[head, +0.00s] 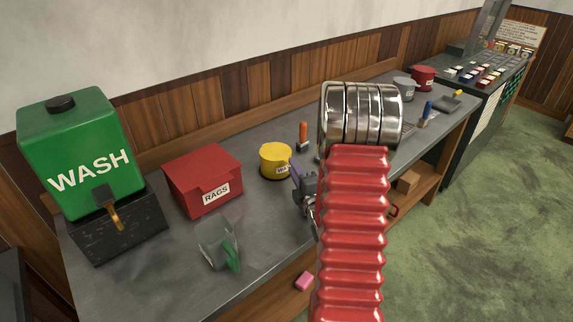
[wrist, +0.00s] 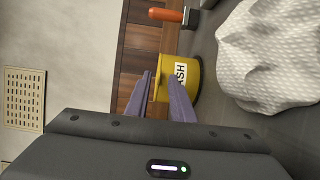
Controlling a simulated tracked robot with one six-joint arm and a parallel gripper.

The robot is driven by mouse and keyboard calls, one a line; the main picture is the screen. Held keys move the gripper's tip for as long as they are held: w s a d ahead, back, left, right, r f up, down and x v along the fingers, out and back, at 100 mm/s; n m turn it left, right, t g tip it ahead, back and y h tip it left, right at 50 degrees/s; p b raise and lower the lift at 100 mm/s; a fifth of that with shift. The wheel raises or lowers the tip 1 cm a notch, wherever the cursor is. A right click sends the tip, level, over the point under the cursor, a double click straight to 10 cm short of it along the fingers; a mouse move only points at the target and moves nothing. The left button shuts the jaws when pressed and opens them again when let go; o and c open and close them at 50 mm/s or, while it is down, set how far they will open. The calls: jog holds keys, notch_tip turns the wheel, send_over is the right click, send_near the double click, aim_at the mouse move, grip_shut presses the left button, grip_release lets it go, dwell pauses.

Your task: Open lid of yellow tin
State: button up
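The yellow tin (head: 274,158) stands on the grey workbench, with a flat yellow top and a small white label that faces the bench's front. Its top looks closed. In the wrist view, which is turned sideways, the tin (wrist: 192,88) lies just beyond my purple fingers, and its label is partly covered by one finger. My gripper (head: 296,166) is close to the tin's right side in the head view. In the wrist view my gripper (wrist: 160,76) shows a gap between its fingertips, with nothing clearly held. I cannot tell whether a finger touches the tin.
A red RAGS box (head: 203,182) and a green WASH tank (head: 80,155) stand left of the tin. An orange-handled tool (head: 303,134) stands behind. A white bumpy cloth (wrist: 270,55) lies near the tin.

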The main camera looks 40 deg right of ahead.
jog(key=shift+w+d, duration=0.25)
jog(key=shift+w, duration=0.35)
jog(key=shift+c, duration=0.6)
grip_shut()
jog(key=shift+a, duration=0.1)
jog(key=shift+s+d, duration=0.1)
jog(key=shift+d, duration=0.1)
jog(key=shift+a, duration=0.2)
